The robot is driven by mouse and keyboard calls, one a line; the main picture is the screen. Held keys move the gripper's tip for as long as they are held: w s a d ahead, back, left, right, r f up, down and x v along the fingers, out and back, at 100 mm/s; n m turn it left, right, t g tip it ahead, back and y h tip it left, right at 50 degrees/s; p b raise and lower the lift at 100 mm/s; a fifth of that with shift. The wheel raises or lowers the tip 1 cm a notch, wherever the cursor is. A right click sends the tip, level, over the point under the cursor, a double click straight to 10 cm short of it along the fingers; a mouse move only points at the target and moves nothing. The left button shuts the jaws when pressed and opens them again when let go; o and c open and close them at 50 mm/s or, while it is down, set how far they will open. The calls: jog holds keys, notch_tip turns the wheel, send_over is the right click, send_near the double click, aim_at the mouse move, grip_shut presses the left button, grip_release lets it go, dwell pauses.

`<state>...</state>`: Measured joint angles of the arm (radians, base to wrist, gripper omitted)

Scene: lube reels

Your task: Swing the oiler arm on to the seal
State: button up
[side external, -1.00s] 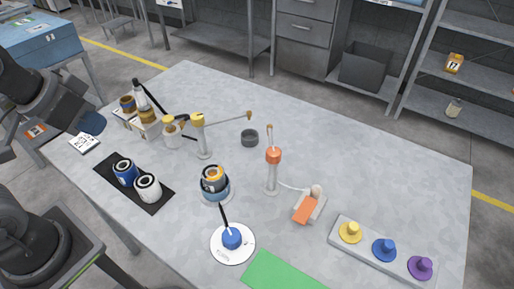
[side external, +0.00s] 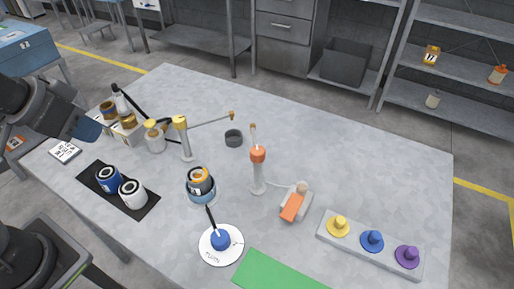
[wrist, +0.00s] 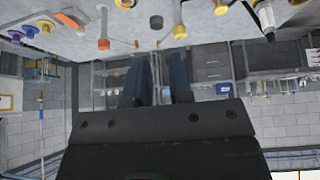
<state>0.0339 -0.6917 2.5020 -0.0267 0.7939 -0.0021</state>
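A white post with a yellow cap (side external: 180,122) carries a long thin arm (side external: 208,123) ending in a small brown tip (side external: 232,115), pointing right. A second post with an orange cap (side external: 257,153) has a short arm with a brown tip (side external: 252,127). A dark can with an orange-marked top (side external: 200,180) sits in a blue holder; I cannot tell for sure which part is the seal. My gripper (wrist: 162,70) shows two blue fingers apart with nothing between them. In the side view my dark arm is at the far left, away from both posts.
Blue and white cans (side external: 108,178) stand on a black mat (side external: 146,207). A dial disc (side external: 208,252), green mat (side external: 285,275), orange pedal (side external: 292,208) and a strip of coloured knobs (side external: 355,240) are at the front. The back right is clear.

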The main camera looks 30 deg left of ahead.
jog(key=o, duration=0.4)
jog(key=w+d+f, duration=0.1)
jog(key=w+d, duration=0.1)
jog(key=w+d+f+t+h, duration=0.1)
jog(key=w+d, duration=0.1)
jog(key=w, duration=0.1)
jog(key=w+d+f+t+h, duration=0.1)
jog(key=w+d, duration=0.1)
jog(key=shift+w+d, duration=0.25)
jog(key=shift+d, duration=0.05)
jog(key=o, duration=0.4)
jog(key=w+d+f+t, duration=0.1)
jog(key=d, duration=0.1)
jog(key=w+d+f, duration=0.1)
jog(key=w, duration=0.1)
jog(key=w+d+f+t, duration=0.1)
jog(key=d+f, duration=0.1)
jog(key=shift+w+d+f+t+h, duration=0.1)
jog(key=shift+w+d+t+h, duration=0.1)
jog(key=shift+d+t+h, duration=0.15)
jog(key=shift+c, duration=0.2)
jog(key=m+t, duration=0.2)
jog(key=t, duration=0.5)
send_near(253, 156)
jog(key=w, duration=0.4)
jog(key=w+d, duration=0.1)
jog(key=w, duration=0.2)
jog(key=w+d, duration=0.1)
jog(key=w, duration=0.3)
jog(key=shift+w, duration=0.4)
